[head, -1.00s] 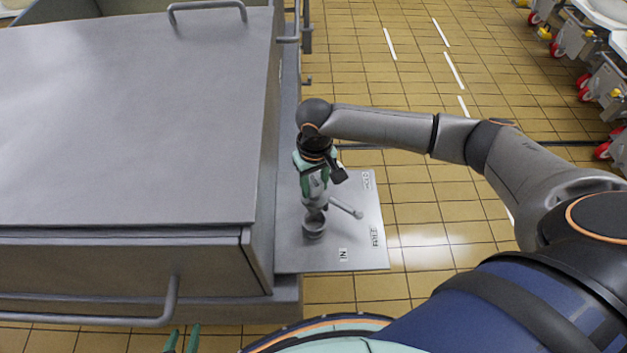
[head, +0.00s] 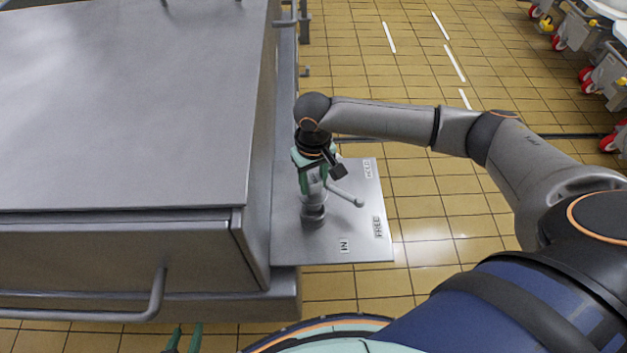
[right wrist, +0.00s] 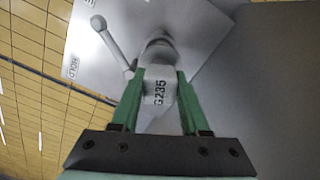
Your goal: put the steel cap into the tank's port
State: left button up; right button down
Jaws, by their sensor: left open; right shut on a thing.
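The steel cap, marked G235 (right wrist: 160,98), sits between the green fingers of my right gripper (right wrist: 160,76), which is shut on it. In the head view my right gripper (head: 312,180) points down over the grey plate beside the tank (head: 120,110). The round port (head: 313,217) stands on that plate directly below the cap. Whether the cap touches it or has entered it I cannot tell. A lever with a rounded end (head: 358,202) sticks out to the right of the port. My left gripper (head: 183,340) shows only its open green fingertips at the bottom edge.
The plate (head: 350,225) carries the labels IN, FREE and HOLD. A bar handle (head: 157,295) projects from the tank's near side. Tiled floor lies open to the right; wheeled equipment (head: 600,75) stands at the far right.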

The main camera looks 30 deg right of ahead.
aim_at(313, 196)
jog(key=shift+f, duration=0.2)
jog(key=shift+f, duration=0.6)
jog(key=shift+f+b, duration=0.6)
jog(key=shift+f, duration=1.05)
jog(key=shift+f, duration=0.2)
jog(key=shift+f, duration=0.5)
jog(key=shift+c, duration=1.6)
grip_release()
